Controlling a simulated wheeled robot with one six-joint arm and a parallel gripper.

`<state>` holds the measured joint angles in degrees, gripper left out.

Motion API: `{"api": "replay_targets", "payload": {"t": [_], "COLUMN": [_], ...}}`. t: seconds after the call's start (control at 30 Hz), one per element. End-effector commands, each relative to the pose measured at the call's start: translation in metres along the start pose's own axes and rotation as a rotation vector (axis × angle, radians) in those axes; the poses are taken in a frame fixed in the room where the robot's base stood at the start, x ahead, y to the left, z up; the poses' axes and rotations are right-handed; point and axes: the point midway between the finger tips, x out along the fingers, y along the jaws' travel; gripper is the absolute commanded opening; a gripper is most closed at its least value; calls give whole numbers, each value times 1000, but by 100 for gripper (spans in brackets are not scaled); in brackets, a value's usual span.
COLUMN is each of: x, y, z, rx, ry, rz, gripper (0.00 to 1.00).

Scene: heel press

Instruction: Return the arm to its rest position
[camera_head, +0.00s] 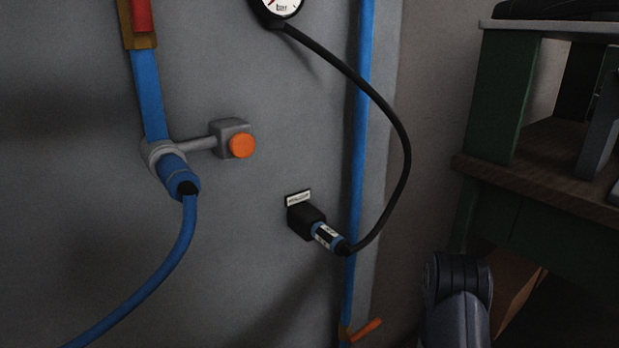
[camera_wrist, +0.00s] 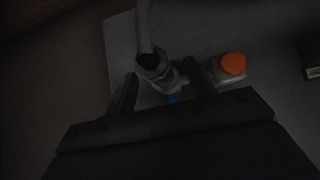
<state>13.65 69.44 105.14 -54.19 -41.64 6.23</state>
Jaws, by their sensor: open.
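My gripper (camera_wrist: 160,90) shows in the wrist view with its two dark fingers spread apart. Nothing is clearly held between them. Beyond the fingers is a grey hose coupling (camera_wrist: 154,68), with a bit of blue behind it. An orange button (camera_wrist: 233,63) sits on a grey block to the right of the fingers. In the head view, a dark link of my arm (camera_head: 457,300) stands at the lower right. My gripper is out of the head view. The wrist view is dark, so the exact distance to the coupling cannot be told.
In the head view, the grey panel carries a blue pipe and hose with a coupling (camera_head: 175,168), an orange button (camera_head: 241,146), a black socket with plugged cable (camera_head: 308,221), and a gauge (camera_head: 281,5). A green workbench (camera_head: 500,95) stands at the right, near my arm link.

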Motion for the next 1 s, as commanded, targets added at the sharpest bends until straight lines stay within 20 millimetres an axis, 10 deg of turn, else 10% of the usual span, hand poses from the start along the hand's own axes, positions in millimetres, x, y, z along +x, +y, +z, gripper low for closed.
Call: {"api": "replay_targets", "payload": {"t": [0.7, 1.0], "x": [-115, -41], "y": [1, -1], "z": [-3, 3], "rx": [3, -4], "ry": [0, 0], "rz": [4, -3], "gripper": [52, 52]}}
